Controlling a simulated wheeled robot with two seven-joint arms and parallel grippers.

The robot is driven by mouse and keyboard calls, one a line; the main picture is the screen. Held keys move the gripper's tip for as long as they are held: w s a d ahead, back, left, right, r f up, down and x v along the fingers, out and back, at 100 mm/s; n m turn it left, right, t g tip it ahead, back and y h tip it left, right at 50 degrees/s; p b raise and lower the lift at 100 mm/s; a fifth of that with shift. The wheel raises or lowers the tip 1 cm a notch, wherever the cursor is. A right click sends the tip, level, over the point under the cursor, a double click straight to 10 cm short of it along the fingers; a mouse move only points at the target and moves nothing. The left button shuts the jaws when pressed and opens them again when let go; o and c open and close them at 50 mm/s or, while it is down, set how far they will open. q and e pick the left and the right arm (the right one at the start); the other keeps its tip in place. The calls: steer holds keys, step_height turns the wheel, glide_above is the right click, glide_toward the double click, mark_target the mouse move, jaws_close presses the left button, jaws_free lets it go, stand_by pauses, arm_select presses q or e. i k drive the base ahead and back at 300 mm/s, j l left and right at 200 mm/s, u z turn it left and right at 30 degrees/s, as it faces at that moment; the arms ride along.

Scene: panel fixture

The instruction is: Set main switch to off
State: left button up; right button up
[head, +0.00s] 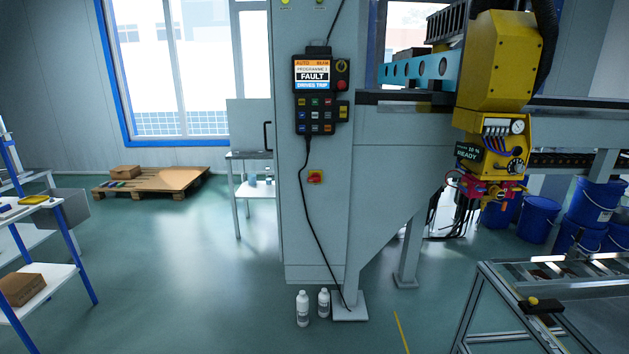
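The main switch (315,177) is a small red rotary knob on a yellow plate, on the grey cabinet (318,230) below the control pendant. The knob's exact position is too small to read. The control pendant (315,92) hangs above it; its screen shows "FAULT" and "DRIVES TRIP". A red emergency button (341,68) sits at the pendant's upper right. Neither of my grippers shows in the head view.
The pendant's black cable (312,205) hangs down the cabinet just left of the switch. Two white bottles (302,308) stand on the floor at its foot. A roller conveyor (540,300) is at the lower right, a shelf rack (40,270) at the left. Floor in front is clear.

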mark_target(316, 177)
steer(key=i+l, duration=0.35)
steer(key=i, duration=0.15)
steer(key=i+l, duration=0.35)
steer(key=i, duration=0.1)
